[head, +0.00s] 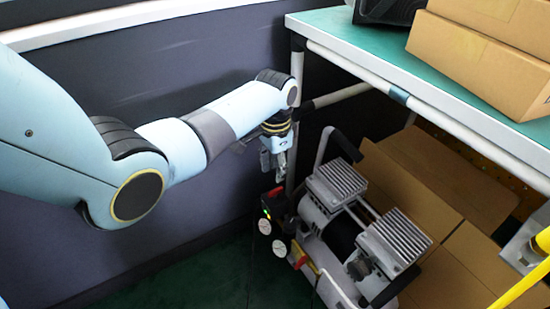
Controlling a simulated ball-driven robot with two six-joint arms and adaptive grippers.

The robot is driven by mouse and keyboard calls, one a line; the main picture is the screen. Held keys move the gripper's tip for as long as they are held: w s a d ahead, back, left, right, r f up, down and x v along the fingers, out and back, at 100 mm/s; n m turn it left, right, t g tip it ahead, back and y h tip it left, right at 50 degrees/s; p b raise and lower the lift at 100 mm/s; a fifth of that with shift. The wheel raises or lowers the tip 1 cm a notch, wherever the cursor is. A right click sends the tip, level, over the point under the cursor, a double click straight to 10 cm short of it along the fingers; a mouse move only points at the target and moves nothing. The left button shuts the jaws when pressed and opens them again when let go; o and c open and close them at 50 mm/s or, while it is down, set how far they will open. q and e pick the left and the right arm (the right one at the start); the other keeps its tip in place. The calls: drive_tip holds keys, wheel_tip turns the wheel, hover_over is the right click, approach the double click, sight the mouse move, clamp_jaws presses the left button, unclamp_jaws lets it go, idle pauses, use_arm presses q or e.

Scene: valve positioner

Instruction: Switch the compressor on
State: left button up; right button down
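The compressor (346,225) stands on the floor under the table, with two finned grey cylinder heads. At its left end is a black control box (272,204) with a small green light and a red part. White gauges (265,226) sit below the box. My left gripper (273,166) points down just above the control box, apart from it as far as I can see. Its fingers look small and close together, so I cannot tell whether they are open. My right gripper is not in view.
The green-topped table (371,48) overhangs the compressor, with its leg (296,110) right beside my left gripper. Cardboard boxes (488,47) lie on the table. Open cardboard (455,255) lies right of the compressor. A dark wall (200,60) runs behind my arm.

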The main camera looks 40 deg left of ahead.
use_arm(q)
drive_tip(key=shift+s+r, duration=0.1)
drive_tip(key=shift+r, duration=1.45)
